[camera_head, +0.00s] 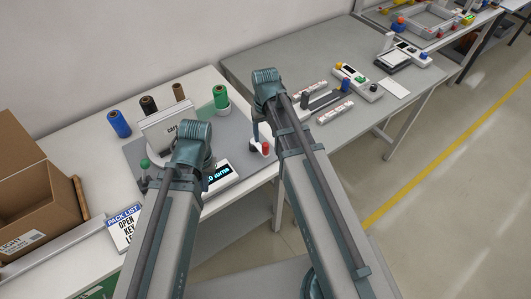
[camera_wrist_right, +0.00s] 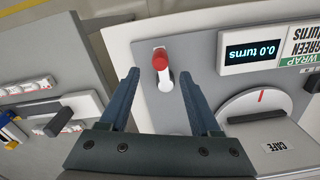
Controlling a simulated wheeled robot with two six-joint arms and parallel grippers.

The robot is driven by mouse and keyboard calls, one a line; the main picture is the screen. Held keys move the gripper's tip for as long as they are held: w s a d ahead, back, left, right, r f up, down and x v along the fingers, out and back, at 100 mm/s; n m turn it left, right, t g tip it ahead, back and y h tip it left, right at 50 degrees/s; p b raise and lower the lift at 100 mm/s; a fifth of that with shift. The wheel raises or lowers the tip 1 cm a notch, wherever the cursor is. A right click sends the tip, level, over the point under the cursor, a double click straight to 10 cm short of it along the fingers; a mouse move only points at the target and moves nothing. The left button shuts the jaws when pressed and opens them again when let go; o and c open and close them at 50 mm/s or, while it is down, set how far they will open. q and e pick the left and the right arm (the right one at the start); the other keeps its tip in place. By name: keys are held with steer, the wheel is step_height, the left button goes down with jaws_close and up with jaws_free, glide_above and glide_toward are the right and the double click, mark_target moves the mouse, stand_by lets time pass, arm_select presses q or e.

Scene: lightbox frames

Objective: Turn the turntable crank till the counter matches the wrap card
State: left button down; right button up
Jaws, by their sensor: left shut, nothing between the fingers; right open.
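The crank's red knob (camera_wrist_right: 160,59) stands on a white arm beside the turntable (camera_wrist_right: 258,104). The knob also shows in the head view (camera_head: 265,148). My right gripper (camera_wrist_right: 160,76) is open, its fingers on either side of the crank, with no grip on the knob. The counter (camera_wrist_right: 262,51) reads 0.0 turns; it shows partly in the head view (camera_head: 219,174). The wrap card (camera_wrist_right: 302,45) appears upside down and cut off, with "WRAP", "GREEN" and "turns" legible; its number is not readable. A box marked CAFE (camera_wrist_right: 280,146) is on the turntable. My left gripper (camera_head: 207,164) is shut, mostly hidden by its arm.
A green spool (camera_head: 220,97) stands in a holder behind the turntable, and a blue spool (camera_head: 118,124) stands left with darker ones. An open cardboard box (camera_head: 40,190) and a pack list (camera_head: 122,228) are at left. A second table (camera_head: 300,55) with devices stands right.

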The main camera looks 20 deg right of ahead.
mark_target(266, 144)
arm_select(q)
step_height(266, 144, down, 8)
steer(key=b, duration=0.7)
steer(key=shift+f, duration=0.1)
arm_select(e)
step_height(266, 144, down, 8)
steer(key=shift+f, duration=0.1)
jaws_close()
stand_by(0.5)
